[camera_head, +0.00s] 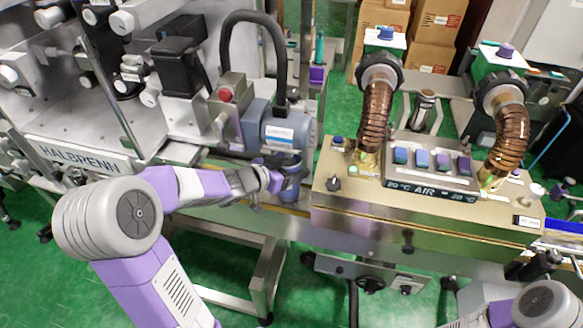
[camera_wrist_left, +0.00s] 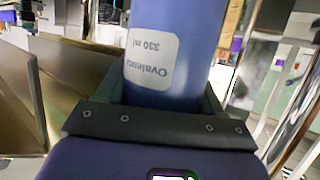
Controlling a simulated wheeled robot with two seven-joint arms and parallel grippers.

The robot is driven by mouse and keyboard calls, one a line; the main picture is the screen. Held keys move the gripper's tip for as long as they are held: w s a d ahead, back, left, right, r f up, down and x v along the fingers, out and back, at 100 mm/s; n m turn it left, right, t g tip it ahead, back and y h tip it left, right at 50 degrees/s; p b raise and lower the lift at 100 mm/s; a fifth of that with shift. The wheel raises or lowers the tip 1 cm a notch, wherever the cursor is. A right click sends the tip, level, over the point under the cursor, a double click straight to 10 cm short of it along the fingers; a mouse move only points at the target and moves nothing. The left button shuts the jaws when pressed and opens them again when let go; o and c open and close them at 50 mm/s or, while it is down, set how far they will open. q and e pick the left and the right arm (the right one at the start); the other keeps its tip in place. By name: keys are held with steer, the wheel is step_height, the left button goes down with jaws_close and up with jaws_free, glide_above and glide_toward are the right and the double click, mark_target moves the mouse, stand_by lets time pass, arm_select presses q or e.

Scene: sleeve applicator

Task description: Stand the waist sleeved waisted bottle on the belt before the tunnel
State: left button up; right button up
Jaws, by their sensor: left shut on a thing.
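My left gripper (camera_head: 272,182) is at the gap between the sleeve machine and the tunnel. It is shut on the blue bottle (camera_head: 291,188). In the left wrist view the bottle (camera_wrist_left: 190,50) fills the middle, with a white label reading "330 ml" upside down, between the two fingers. The bottle looks roughly upright; whether its base touches the belt is hidden. The gold tunnel (camera_head: 425,212), with an AIR display, stands just right of the gripper. The belt is mostly hidden by my arm and the machine. Part of my right arm shows at the bottom right; its gripper is out of view.
A blue-grey motor unit (camera_head: 282,136) with a black hose stands close behind the bottle. The HALBRENN machine (camera_head: 85,155) fills the left. Brown ducts (camera_head: 375,115) rise from the tunnel. Cartons (camera_head: 430,35) are stacked behind. Green floor shows in front.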

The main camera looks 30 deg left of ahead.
arm_select(q)
steer(key=shift+f, duration=0.15)
steer(key=o, duration=1.3)
steer(key=shift+r, duration=0.3)
steer(key=p+v, duration=0.5)
steer(key=v, duration=0.7)
steer(key=shift+f, duration=0.15)
